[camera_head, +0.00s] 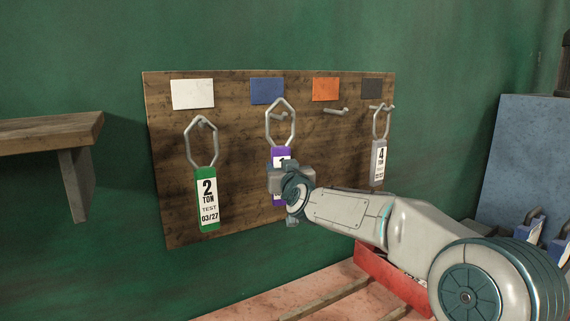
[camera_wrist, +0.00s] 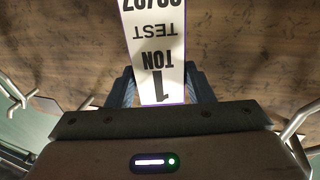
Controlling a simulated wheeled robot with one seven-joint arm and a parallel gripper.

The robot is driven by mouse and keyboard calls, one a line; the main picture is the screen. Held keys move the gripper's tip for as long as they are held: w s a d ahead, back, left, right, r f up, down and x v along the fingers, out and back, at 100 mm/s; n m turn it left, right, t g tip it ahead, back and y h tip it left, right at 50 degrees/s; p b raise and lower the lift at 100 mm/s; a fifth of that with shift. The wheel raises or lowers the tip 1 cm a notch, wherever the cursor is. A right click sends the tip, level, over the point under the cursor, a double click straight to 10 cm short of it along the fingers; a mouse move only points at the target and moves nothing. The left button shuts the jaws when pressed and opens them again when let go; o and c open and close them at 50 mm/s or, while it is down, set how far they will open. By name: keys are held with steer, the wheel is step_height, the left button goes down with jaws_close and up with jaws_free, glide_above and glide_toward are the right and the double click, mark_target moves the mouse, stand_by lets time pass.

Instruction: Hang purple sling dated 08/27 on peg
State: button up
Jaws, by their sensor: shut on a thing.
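The purple sling (camera_head: 275,154), with a white "1 TON TEST" label (camera_wrist: 155,40), hangs upright below its metal ring (camera_head: 268,123). My gripper (camera_head: 283,180) is shut on the purple strap in front of the board. The wrist view shows the label upside down between the two fingers (camera_wrist: 160,88); its date is cut off at the top edge. The ring is in front of the peg (camera_head: 279,117) under the blue card (camera_head: 267,91), and the peg shows inside the ring's outline. I cannot tell whether the ring is around the peg or only in front of it.
On the wooden board (camera_head: 235,210), a green sling (camera_head: 206,190) hangs at left and a grey sling (camera_head: 378,165) at right. The peg (camera_head: 337,111) under the orange card (camera_head: 325,90) is empty. A shelf (camera_head: 60,135) is at left; a red tray (camera_head: 385,275) is below.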

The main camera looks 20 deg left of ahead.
steer(key=shift+w+a+f+b, duration=0.3)
steer(key=shift+a+f+b, duration=0.05)
steer(key=shift+f, duration=0.25)
steer(key=shift+w+a+f+b, duration=0.25)
steer(key=shift+a+f+b, duration=0.1)
steer(key=shift+f, duration=0.2)
